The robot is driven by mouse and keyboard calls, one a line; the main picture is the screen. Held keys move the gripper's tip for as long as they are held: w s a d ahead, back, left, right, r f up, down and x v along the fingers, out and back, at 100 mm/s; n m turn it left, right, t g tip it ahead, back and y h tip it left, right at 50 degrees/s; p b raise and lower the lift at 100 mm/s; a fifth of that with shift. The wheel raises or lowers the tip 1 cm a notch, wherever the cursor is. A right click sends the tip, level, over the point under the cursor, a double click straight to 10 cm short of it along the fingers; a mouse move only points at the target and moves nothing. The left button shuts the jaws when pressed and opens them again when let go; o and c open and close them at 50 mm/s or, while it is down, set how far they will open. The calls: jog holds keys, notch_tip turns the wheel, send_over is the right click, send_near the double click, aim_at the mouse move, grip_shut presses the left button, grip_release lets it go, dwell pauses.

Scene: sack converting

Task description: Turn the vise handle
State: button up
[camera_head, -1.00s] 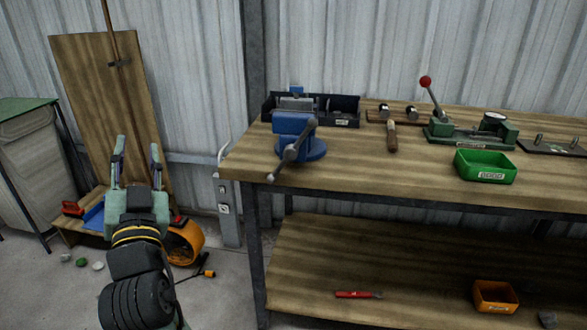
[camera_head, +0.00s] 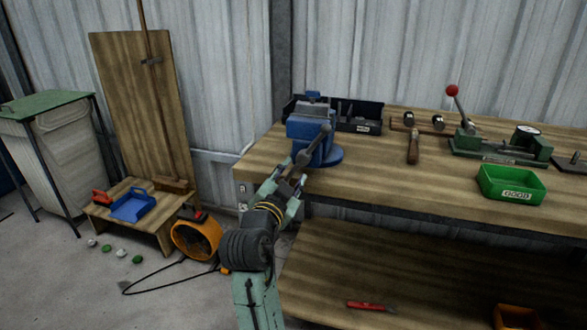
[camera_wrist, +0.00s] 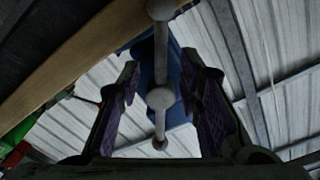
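The blue bench vise (camera_head: 306,128) stands at the left front corner of the workbench. Its grey bar handle (camera_head: 317,142) slants from upper right to lower left across its front, with a round hub in the middle. My gripper (camera_head: 288,178) is at the lower end of the handle, in front of the bench edge. In the wrist view my gripper (camera_wrist: 160,80) has its two purple-padded fingers apart. The handle (camera_wrist: 160,125) runs lengthwise between them, with gaps on both sides. The blue vise (camera_wrist: 173,80) shows behind it, partly hidden by the handle and fingers.
The wooden workbench (camera_head: 400,182) carries a black bin (camera_head: 362,117) behind the vise, a hammer (camera_head: 413,150), a green lever press (camera_head: 500,147) and a green tray (camera_head: 512,183). An orange fan (camera_head: 196,237) and a low wooden stand (camera_head: 160,228) are at left.

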jog(key=shift+x, duration=1)
jog(key=shift+c, duration=0.2)
grip_shut()
